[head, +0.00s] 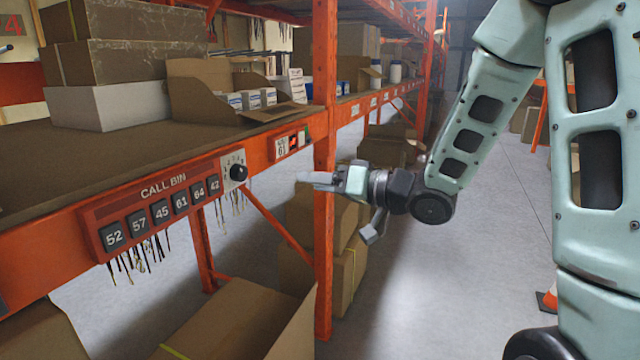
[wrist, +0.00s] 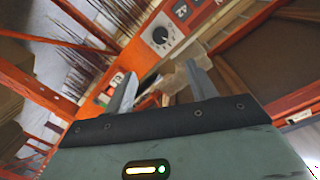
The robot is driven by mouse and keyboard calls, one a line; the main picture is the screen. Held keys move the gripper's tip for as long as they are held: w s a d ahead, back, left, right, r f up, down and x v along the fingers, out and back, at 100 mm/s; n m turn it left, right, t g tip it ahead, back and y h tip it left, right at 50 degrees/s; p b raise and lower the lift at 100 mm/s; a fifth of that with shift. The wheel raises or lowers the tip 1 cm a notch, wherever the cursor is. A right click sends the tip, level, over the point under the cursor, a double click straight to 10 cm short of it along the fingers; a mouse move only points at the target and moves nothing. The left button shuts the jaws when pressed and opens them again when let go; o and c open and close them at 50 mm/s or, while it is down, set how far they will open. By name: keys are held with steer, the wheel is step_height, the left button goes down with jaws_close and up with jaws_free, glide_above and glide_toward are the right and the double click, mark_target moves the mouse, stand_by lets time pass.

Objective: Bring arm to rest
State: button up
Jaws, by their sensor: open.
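My gripper (head: 316,181) is held out in front of the orange rack upright, to the right of the call bin panel. In the wrist view my gripper (wrist: 158,88) shows two grey fingers spread apart with nothing between them. The gripper is open and touches nothing that I can see. My pale green arm (head: 485,110) reaches in from the right, bent at the elbow.
The call bin panel (head: 160,200) has numbered buttons and a black dial (head: 238,172); the dial also shows in the wrist view (wrist: 161,36). The orange upright (head: 324,120) stands close behind my gripper. Cartons (head: 345,270) stand below.

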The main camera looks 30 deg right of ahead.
stand_by(0.3)
steer(key=s+a+f+n+g+h, duration=0.3)
steer(key=s+a+f+g+h, duration=0.35)
steer(key=a+f, duration=0.35)
steer(key=s+a+n+g+h, duration=0.1)
steer(key=s+a+n+g, duration=0.1)
steer(key=s, duration=0.8)
steer(key=s+a+f+n+g+h+b, duration=0.1)
steer(key=s+g, duration=0.4)
steer(key=s, duration=0.6)
steer(key=a+n, duration=0.1)
steer(key=a, duration=0.1)
steer(key=shift+s+a+f+n+g, duration=0.2)
steer(key=shift+a+f+n+g, duration=0.05)
steer(key=shift+a+n+g, duration=0.15)
steer(key=shift+c, duration=0.3)
